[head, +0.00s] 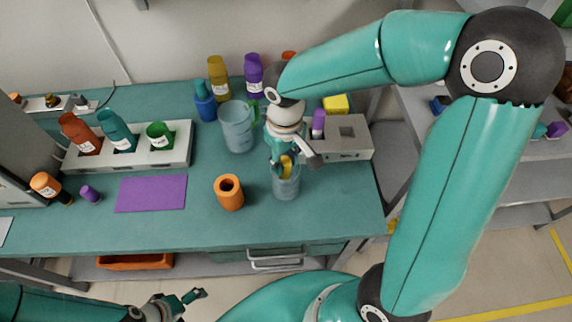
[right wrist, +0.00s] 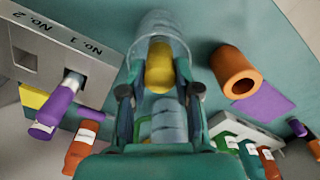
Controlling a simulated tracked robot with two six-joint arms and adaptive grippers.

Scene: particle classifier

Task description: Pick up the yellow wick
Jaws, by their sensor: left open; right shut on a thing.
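The yellow wick (head: 286,166) shows between the fingers of my right gripper (head: 282,160), at the mouth of a clear beaker (head: 286,189). In the right wrist view the yellow wick (right wrist: 159,66) lies between the fingertips of my right gripper (right wrist: 158,72), with the clear beaker (right wrist: 160,24) around or just beyond it. My right gripper is shut on the wick; how deep the wick sits in the beaker is unclear. My left gripper (head: 194,297) is open and empty, low in the head view, in front of the table.
A graduated pitcher (head: 238,127) stands close behind the beaker. An orange hollow cylinder (head: 229,193) stands to its left, and a grey rack (head: 350,150) to its right. A purple mat (head: 151,194) and a bottle rack (head: 175,156) are further left. The table's front strip is clear.

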